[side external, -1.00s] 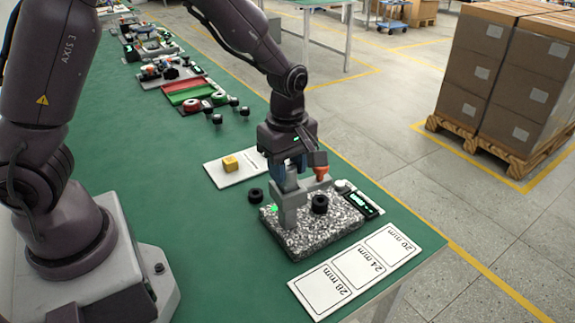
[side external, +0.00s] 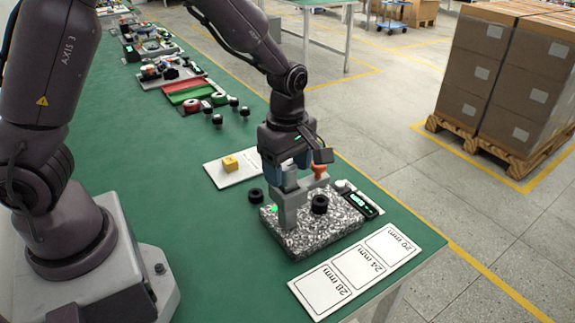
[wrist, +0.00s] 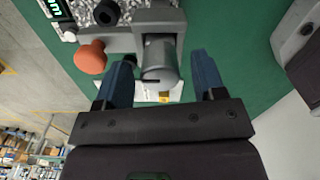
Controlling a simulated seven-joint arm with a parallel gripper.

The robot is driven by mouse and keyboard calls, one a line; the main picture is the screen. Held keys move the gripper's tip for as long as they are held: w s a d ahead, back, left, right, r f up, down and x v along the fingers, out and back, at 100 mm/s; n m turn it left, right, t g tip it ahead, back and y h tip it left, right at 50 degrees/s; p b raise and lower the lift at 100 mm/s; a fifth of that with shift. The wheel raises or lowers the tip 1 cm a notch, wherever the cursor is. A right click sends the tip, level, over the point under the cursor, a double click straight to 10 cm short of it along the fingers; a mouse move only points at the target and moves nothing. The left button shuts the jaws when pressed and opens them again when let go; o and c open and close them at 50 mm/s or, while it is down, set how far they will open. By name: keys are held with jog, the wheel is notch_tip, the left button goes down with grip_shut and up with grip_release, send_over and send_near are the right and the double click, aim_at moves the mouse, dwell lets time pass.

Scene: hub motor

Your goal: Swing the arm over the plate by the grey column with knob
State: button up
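The speckled granite plate (side external: 335,232) lies on the green bench. A grey column (side external: 288,213) stands at its left part, with a grey arm (side external: 308,186) at its top and an orange knob (side external: 320,171) at the right. In the wrist view the orange knob (wrist: 91,57) is left of a round grey knob on the column (wrist: 160,60). My gripper (side external: 287,174) is over the column top. In the wrist view its blue fingers (wrist: 161,62) are apart, with the grey knob between them; gaps show on both sides. Contact cannot be told.
A black ring (side external: 319,204) sits on the plate, another (side external: 255,195) beside it. A small display (side external: 360,202) is at the plate's right. A card with size fields (side external: 357,268) lies in front. A yellow block (side external: 230,163) rests on a white card behind.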

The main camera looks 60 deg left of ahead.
notch_tip(320, 180, up, 13)
dwell(0.6)
jog(key=s+a+r+m+t, duration=0.1)
jog(key=s+r+m+t, duration=0.1)
jog(key=s+m, duration=0.6)
jog(key=s+a+r+m+t, duration=0.1)
jog(key=s+r+m+t, duration=0.2)
jog(key=s+m, duration=0.6)
jog(key=r+m, duration=0.1)
jog(key=m, duration=0.2)
jog(key=shift+t, duration=0.3)
